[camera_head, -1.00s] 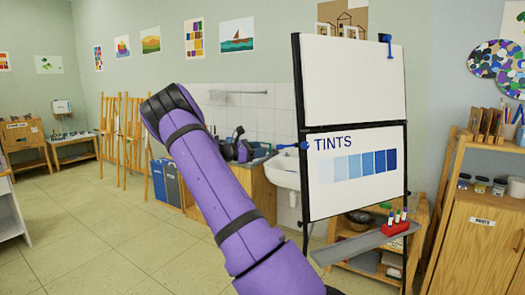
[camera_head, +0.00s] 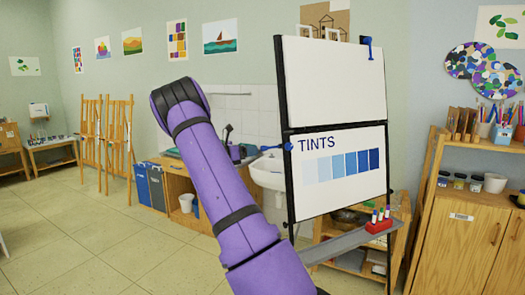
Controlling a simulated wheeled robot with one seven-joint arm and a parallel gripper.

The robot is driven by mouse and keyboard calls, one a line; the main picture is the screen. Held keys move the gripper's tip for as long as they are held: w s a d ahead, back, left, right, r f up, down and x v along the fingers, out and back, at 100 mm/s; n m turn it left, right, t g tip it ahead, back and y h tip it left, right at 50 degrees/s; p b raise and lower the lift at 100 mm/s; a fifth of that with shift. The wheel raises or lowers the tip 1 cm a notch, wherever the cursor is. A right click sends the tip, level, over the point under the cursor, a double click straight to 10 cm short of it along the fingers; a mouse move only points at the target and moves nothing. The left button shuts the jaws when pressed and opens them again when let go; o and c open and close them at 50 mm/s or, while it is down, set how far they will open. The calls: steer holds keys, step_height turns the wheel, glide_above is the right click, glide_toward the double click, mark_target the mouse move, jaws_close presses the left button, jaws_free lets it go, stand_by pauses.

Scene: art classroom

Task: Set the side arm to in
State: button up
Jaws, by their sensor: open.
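A flip-chart stand (camera_head: 287,190) with a black frame stands right of centre. A blue side arm (camera_head: 272,148) sticks out to the left from a round blue knob (camera_head: 288,146) at the frame's left edge, at the height of the "TINTS" heading. A second blue arm (camera_head: 370,50) hangs at the top right corner. My purple arm rises in front, left of the stand. My gripper (camera_head: 234,150) shows small and dark beyond it, left of the side arm's end; it appears empty. Its fingers are hard to make out. I cannot tell its depth from the side arm.
A tray (camera_head: 350,243) with a red marker holder (camera_head: 379,226) juts out from the stand's lower part. A white sink (camera_head: 270,178) and wooden cabinet (camera_head: 182,187) are behind. A wooden cupboard (camera_head: 460,225) stands at right. The floor at left is clear.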

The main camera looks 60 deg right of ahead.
mark_target(263, 149)
steer(key=shift+x, duration=2.95)
steer(key=shift+s+d, duration=0.1)
jaws_close()
